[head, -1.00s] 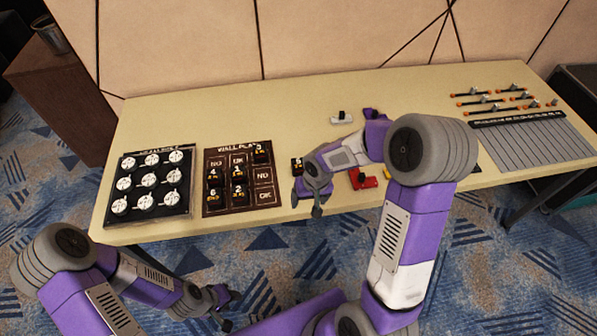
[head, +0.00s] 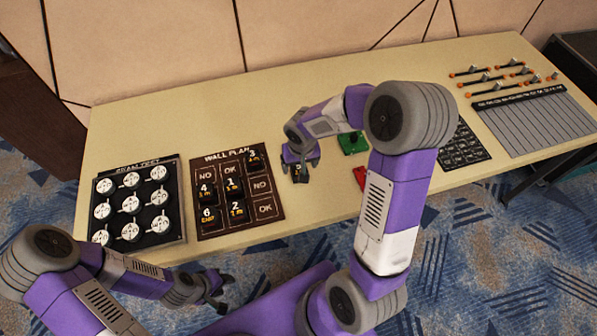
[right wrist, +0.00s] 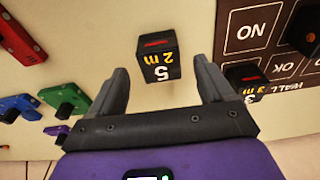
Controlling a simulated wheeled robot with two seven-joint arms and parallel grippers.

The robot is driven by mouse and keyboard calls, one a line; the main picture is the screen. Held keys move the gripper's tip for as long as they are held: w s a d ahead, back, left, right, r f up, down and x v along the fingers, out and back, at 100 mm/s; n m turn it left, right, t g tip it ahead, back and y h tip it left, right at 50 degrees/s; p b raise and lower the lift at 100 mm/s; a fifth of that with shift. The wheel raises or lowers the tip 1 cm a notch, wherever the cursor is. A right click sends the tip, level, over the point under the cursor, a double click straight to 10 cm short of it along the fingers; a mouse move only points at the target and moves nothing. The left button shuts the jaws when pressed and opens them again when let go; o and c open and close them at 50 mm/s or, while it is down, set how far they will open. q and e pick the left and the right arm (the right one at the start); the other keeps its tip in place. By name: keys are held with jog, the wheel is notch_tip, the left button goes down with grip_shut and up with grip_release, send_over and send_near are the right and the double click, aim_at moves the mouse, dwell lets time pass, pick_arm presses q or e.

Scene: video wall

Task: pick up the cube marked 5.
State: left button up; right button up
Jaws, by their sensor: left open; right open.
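The cube marked 5 (right wrist: 157,57) is black with a red slot on top and "5" and "2 m" on its side. In the right wrist view it stands alone on the bare table, ahead of and between the open fingers of my right gripper (right wrist: 163,88), not gripped. In the head view the cube (head: 299,174) is partly hidden beneath my right gripper (head: 300,160). My left gripper (head: 217,295) is open and empty, low in front of the table's near edge.
The wall plan board (head: 264,208), holding several black numbered cubes, lies just left of the cube. Green (head: 352,143) and red (head: 360,178) pieces lie to its right. A board of white dials (head: 172,230) is at far left.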

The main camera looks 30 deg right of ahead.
aim_at(299, 168)
jog(key=f, duration=0.2)
jog(key=f+b, duration=0.1)
jog(key=shift+w+f, duration=0.25)
jog(key=shift+f, duration=0.1)
jog(key=shift+r, duration=0.1)
jog(key=c, duration=1.1)
